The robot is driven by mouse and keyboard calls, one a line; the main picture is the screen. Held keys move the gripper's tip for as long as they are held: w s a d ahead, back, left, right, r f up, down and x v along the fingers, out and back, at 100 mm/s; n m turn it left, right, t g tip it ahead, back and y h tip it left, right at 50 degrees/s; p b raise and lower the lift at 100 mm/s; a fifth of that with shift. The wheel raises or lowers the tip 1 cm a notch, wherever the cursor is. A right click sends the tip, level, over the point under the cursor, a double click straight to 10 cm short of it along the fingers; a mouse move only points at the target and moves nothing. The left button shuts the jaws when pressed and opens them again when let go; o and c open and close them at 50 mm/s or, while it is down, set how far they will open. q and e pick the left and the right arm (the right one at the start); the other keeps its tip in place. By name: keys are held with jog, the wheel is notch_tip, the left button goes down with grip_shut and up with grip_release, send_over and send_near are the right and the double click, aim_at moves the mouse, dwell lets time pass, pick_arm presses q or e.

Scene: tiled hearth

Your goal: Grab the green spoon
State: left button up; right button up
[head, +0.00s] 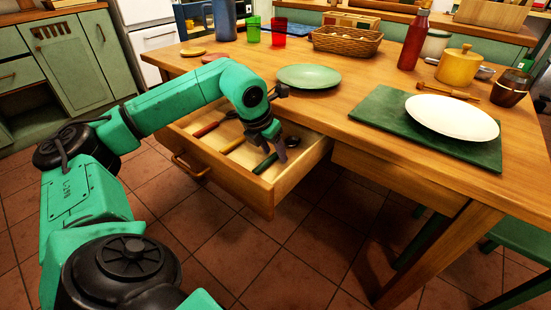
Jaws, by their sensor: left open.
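The green spoon (264,164) lies in the open table drawer (262,195), towards the drawer's right side. Its dark green handle points to the front left, and part of it is hidden behind my gripper. My left gripper (280,153) is open and points down over the spoon, inside the drawer's outline. I cannot tell whether its fingers are around the spoon or just above it. My right gripper is not in view.
A red-handled utensil (207,129) and another utensil (232,145) lie further left in the drawer. On the table are a green plate (308,76), a wicker basket (346,40), a red bottle (413,42) and a white plate (452,117) on a green mat (380,112).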

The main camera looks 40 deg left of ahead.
pick_arm(q)
jog(key=shift+f, duration=0.1)
dwell(0.3)
grip_shut()
